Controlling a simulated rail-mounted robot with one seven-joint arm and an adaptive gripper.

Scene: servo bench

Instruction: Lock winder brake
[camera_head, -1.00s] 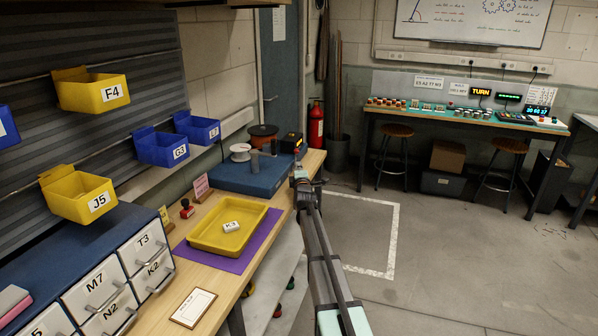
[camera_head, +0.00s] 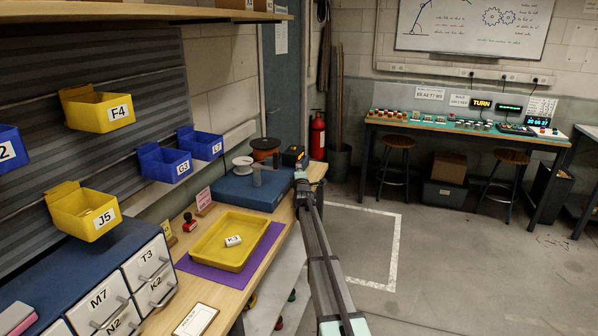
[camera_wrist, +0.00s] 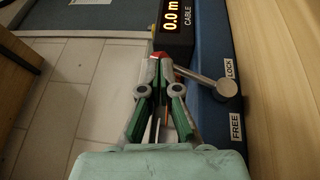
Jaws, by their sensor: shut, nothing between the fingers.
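The winder is a blue base (camera_head: 236,190) with reels and a black counter box (camera_head: 293,155) at the far end of the left bench. In the wrist view the counter box (camera_wrist: 175,22) reads "0.0 m CABLE". The knob lies between the LOCK label (camera_wrist: 229,68) and the FREE label (camera_wrist: 236,127), nearer LOCK.
A yellow tray (camera_head: 208,262) holding a small white block sits on a purple mat before the winder. Several bins (camera_head: 97,108) hang on the left wall, above drawers (camera_head: 150,275). Floor right of the bench (camera_head: 360,240) is clear. A second bench (camera_head: 455,128) stands farther back.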

